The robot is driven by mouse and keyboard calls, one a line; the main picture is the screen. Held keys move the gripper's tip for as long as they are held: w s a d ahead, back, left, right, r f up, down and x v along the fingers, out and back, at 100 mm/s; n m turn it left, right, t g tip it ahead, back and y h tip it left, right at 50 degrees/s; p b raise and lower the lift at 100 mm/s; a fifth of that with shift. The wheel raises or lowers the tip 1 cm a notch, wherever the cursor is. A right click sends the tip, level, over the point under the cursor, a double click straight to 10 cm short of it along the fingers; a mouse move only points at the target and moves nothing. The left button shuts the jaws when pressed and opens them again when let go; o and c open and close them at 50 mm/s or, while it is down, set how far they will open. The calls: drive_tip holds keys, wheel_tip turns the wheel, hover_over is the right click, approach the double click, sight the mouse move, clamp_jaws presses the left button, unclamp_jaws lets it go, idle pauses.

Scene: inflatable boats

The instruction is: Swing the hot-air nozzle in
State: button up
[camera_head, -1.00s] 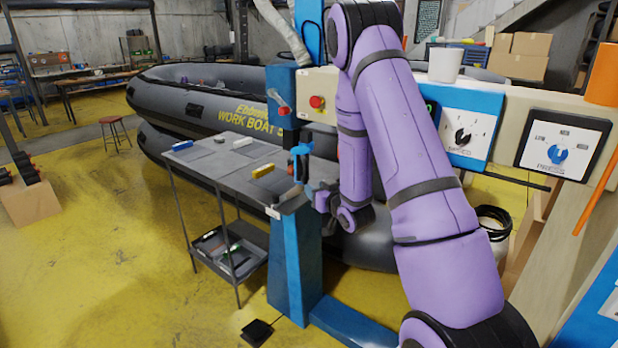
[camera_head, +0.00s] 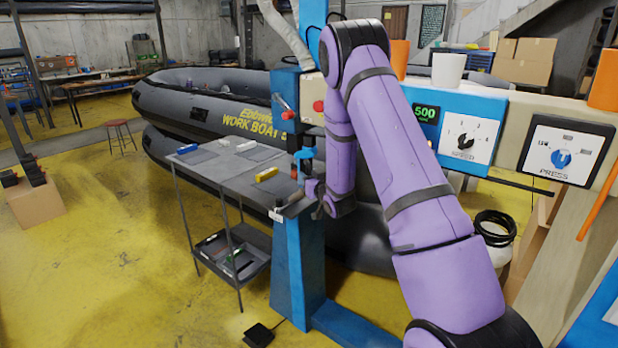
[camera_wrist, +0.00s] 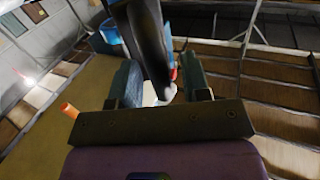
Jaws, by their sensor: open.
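The blue welding machine (camera_head: 290,235) stands in the middle of the head view, with a pale hose (camera_head: 285,35) running down to its head. A small red-tipped lever (camera_head: 284,106) and a blue part (camera_head: 304,153) sit on its front. I cannot tell for certain which part is the hot-air nozzle. My gripper (camera_head: 313,188) is low beside these parts, partly hidden by my purple arm. In the wrist view my gripper (camera_wrist: 162,88) is open, its two fingers apart. A dark bar (camera_wrist: 148,45) reaches down between them; contact cannot be told. A blue part (camera_wrist: 110,35) shows beyond the left finger.
A grey work table (camera_head: 225,170) with small blue, white and yellow items stands left of the machine. A grey inflatable boat (camera_head: 205,100) lies behind. A control panel (camera_head: 480,130) with dials and a white cup (camera_head: 448,70) is at right.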

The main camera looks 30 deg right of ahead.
drive_tip(key=shift+w, duration=0.15)
clamp_jaws()
drive_tip(key=shift+a, duration=0.15)
